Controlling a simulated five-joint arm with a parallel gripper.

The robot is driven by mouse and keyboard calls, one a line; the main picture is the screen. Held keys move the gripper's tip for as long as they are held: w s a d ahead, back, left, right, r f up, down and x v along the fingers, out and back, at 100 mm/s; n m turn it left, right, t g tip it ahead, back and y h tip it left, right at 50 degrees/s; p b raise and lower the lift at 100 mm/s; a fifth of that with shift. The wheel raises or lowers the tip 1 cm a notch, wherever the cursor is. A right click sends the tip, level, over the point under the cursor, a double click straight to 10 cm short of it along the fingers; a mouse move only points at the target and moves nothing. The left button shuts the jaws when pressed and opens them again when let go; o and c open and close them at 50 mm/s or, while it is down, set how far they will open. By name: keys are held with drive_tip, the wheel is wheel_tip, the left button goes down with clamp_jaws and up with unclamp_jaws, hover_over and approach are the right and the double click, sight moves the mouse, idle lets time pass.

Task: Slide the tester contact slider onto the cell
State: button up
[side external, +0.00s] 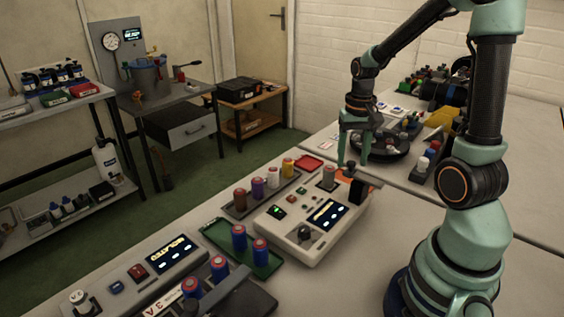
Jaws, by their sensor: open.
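The white tester (287,236) sits on the bench, with a lit screen, a green light, buttons and a dark knob. A tan-grey cell (328,178) stands upright at the tester's back edge. What looks like the contact slider, a black block (360,192) with an orange part (349,172), is at the tester's right end, to the right of the cell. I cannot tell whether it touches the cell. My gripper (353,164) points down above the orange part, fingers open, with nothing visibly held between them.
A row of coloured cells (257,187) stands in a dark tray left of the tester. A green tray (216,231) and several red-blue cells (238,238) are at the front left. A red tray (308,163) lies behind. A dark round turntable (388,147) stands beyond my gripper.

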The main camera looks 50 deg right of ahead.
clamp_jaws()
idle(1.4)
